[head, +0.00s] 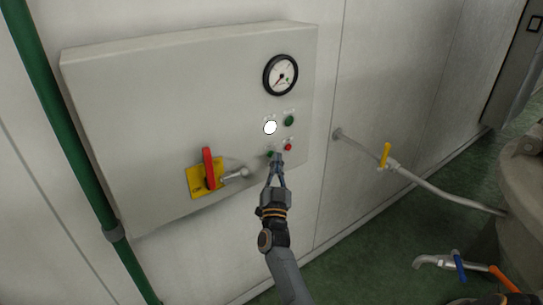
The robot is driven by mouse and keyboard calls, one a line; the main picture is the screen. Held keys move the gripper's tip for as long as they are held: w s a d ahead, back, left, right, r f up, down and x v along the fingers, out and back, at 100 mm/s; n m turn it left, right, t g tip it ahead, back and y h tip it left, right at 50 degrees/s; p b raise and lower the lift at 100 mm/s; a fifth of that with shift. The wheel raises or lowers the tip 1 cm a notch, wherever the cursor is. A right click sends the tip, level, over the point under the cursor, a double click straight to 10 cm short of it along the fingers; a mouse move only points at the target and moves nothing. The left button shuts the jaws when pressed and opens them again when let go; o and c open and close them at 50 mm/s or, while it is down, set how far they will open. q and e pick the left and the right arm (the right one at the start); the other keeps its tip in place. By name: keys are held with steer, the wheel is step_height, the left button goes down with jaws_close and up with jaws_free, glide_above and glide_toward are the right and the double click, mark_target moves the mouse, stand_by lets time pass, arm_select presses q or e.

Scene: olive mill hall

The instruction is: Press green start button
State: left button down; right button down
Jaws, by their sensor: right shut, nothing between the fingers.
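A grey control box (130,130) is fixed to the pale wall. Low on its right side are a small green button (269,153) and a red button (288,147). Above them are a larger green round fitting (289,120) and a bright white round lamp (270,127). The labels are too small to read. My right gripper (276,157) is shut and empty, its fingertips at the lower green button and partly covering it. I cannot tell whether they touch it or whether it is pressed in. My left gripper is not in view.
A round gauge (281,75) sits above the buttons. A red-handled switch on a yellow plate (195,183) is left of my gripper. A pipe with a yellow valve lever (385,155) leaves the wall at right. A green pipe (62,120) runs down the left.

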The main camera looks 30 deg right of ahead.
steer(key=shift+w, duration=0.55)
stand_by(0.6)
steer(key=shift+s, duration=0.15)
steer(key=shift+s+p, duration=0.3)
steer(key=shift+s, duration=0.4)
steer(key=s+p, duration=0.1)
steer(key=s, duration=0.1)
steer(key=s+p, duration=0.2)
steer(key=s, duration=0.1)
steer(key=shift+d, duration=0.2)
stand_by(0.8)
